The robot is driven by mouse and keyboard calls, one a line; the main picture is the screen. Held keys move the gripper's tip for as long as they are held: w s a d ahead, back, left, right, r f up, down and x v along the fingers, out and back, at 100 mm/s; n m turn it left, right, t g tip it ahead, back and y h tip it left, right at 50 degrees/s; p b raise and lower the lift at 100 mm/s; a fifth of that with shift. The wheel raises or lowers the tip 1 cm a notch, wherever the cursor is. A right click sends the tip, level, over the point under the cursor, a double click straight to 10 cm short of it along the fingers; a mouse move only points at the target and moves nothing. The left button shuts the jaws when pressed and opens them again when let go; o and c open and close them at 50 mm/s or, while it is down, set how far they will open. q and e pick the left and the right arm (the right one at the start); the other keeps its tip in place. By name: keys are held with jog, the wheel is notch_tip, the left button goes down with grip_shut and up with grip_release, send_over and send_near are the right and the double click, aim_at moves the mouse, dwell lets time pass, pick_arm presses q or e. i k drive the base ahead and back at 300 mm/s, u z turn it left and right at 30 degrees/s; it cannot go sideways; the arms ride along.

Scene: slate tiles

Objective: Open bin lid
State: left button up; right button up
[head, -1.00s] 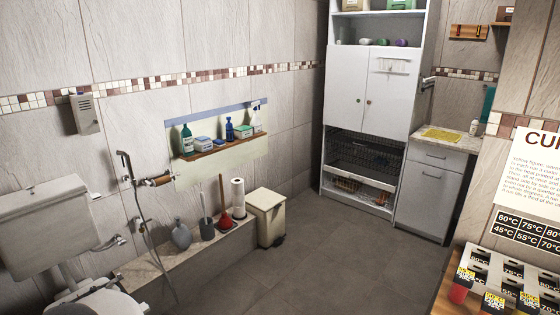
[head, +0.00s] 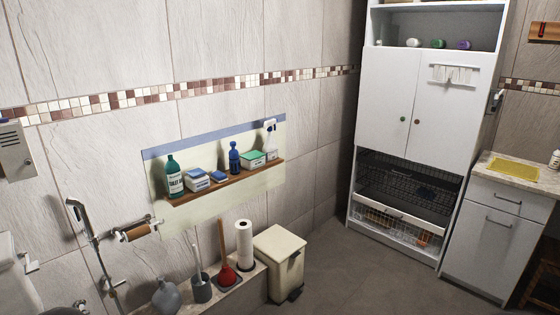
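A cream pedal bin (head: 281,265) stands on the floor at the lower middle of the head view, at the end of the low ledge. Its flat lid (head: 280,245) is closed on top. A dark part, likely the pedal, shows low on its right front. Neither of my grippers is in the head view.
A low ledge beside the bin holds a paper roll (head: 244,245), a red plunger (head: 226,276), a toilet brush (head: 201,286) and a grey vase (head: 166,298). A wooden shelf (head: 228,181) with bottles hangs above. A white cabinet (head: 412,110) stands right. Grey floor (head: 365,275) is clear between.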

aim_at(278, 244)
jog(key=i, duration=2.65)
jog(key=u, duration=0.3)
